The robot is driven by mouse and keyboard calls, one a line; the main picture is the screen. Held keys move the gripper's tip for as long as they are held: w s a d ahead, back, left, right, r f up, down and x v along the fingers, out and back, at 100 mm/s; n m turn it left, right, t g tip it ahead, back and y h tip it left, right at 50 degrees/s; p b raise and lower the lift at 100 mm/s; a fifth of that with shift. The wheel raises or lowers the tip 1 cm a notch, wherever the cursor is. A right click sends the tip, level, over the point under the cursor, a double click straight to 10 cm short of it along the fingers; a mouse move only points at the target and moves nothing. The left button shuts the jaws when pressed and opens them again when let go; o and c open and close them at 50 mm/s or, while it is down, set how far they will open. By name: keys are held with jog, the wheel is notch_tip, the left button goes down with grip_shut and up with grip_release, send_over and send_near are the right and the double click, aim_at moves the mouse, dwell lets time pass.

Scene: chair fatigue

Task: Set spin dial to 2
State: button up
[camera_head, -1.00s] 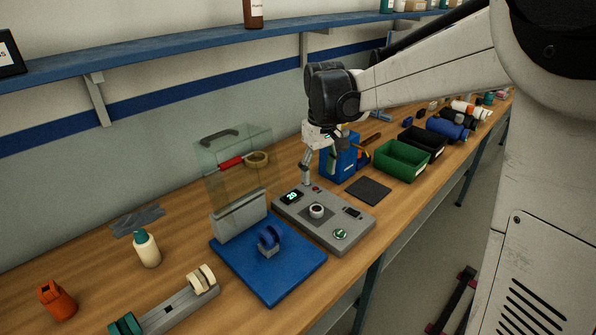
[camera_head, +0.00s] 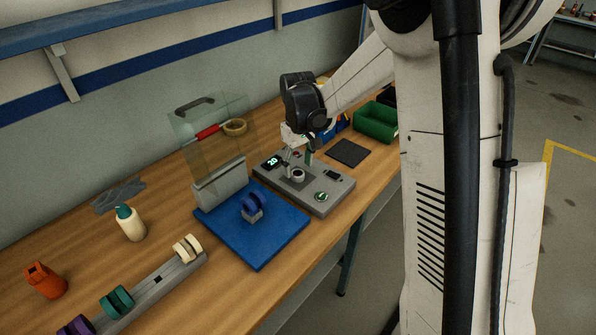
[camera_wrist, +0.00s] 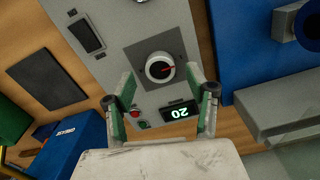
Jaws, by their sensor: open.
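The spin dial (camera_head: 298,175) is a round knob on a grey control panel (camera_head: 305,195). In the wrist view the dial (camera_wrist: 160,67) has a pale rim, a dark face and a red pointer aimed to the right; its scale is too small to read. A lit display (camera_head: 272,161) reads 20, and it appears upside down in the wrist view (camera_wrist: 178,113). My gripper (camera_head: 299,160) is open above the panel, close to the dial. In the wrist view its green-padded fingers (camera_wrist: 160,82) are spread wide, with the dial between and just beyond their tips; I see no contact.
A blue base (camera_head: 255,235) with a blue wheel and clear shield stands left of the panel. A black rocker switch (camera_head: 332,175) and green button (camera_head: 321,196) are on the panel. A dark mat (camera_head: 349,152) and green bin (camera_head: 376,122) lie beyond it.

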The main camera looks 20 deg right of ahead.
aim_at(298, 173)
jog(key=shift+f, duration=1.45)
jog(key=c, duration=1.1)
jog(key=shift+c, duration=0.2)
jog(key=m+b, duration=0.3)
jog(key=m, duration=0.1)
jog(key=shift+f+m+b, duration=0.15)
jog(key=shift+m+b, duration=0.2)
jog(key=shift+m, duration=0.05)
jog(key=m+b, duration=0.1)
jog(key=m, duration=0.2)
jog(key=shift+m+b, duration=0.3)
jog(key=shift+b, duration=0.1)
jog(key=shift+a+m+b, duration=0.1)
jog(key=shift+m+b, duration=0.55)
jog(key=shift+m, duration=0.95)
jog(key=shift+r, duration=0.2)
